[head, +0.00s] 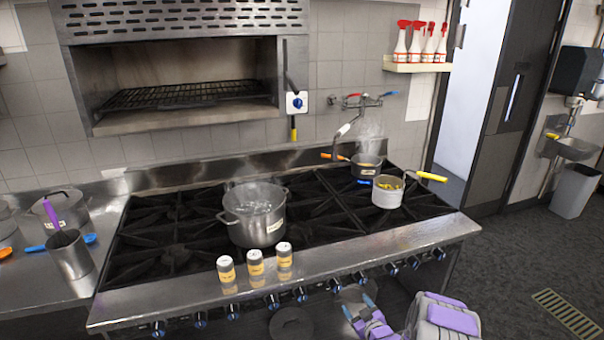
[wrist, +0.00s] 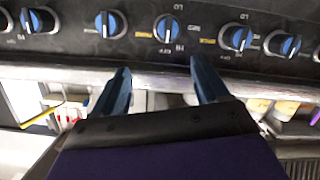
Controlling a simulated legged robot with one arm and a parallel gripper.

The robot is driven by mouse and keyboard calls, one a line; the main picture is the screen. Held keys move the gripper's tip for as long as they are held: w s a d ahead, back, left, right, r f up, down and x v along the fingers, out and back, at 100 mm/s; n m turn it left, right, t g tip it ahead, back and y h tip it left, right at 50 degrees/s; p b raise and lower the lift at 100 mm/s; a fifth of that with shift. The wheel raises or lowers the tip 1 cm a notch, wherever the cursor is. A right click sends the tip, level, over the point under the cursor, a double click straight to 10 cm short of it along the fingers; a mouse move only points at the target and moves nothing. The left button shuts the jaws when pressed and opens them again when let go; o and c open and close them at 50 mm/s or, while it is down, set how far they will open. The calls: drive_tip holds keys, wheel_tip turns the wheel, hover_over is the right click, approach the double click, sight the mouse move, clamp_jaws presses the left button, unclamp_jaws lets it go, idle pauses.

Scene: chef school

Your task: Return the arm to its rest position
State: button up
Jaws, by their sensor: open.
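My gripper (wrist: 158,80) is open and empty in the wrist view, its two blue fingers apart and pointing at the stove's knob panel (wrist: 140,58). In the head view my gripper (head: 355,308) shows low at the bottom, in front of the stove's front edge and below the knob row. My purple and grey arm (head: 445,318) lies folded beside it at the bottom right of centre. Nothing is between the fingers.
The stove (head: 170,215) carries a large steaming pot (head: 255,222), a white pot (head: 387,195) and a dark saucepan (head: 366,170). Several yellow-labelled shakers, one of them here (head: 256,262), stand on its front ledge. Open floor (head: 510,260) lies to the right.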

wheel_tip(320, 180, up, 10)
drive_tip(key=s+m+g+h, duration=0.1)
drive_tip(key=s+g+h, duration=0.1)
drive_tip(key=g+h, duration=0.15)
drive_tip(key=s+r+m+g+h, duration=0.15)
drive_tip(key=s+r+g, duration=0.35)
drive_tip(key=s+r, duration=0.55)
drive_tip(key=s+a+r+m+g, duration=0.1)
drive_tip(key=s+r, duration=0.3)
drive_tip(key=s, duration=0.9)
drive_tip(key=s+a+r+m+g, duration=0.1)
drive_tip(key=s+r+g, duration=0.3)
drive_tip(key=s, duration=1)
drive_tip(key=s+a+r+m+g, duration=0.2)
drive_tip(key=s+a+r+g, duration=0.1)
drive_tip(key=s, duration=1)
drive_tip(key=shift+s+a+r, duration=0.15)
drive_tip(key=shift+s+r, duration=0.25)
drive_tip(key=shift+r, duration=0.05)
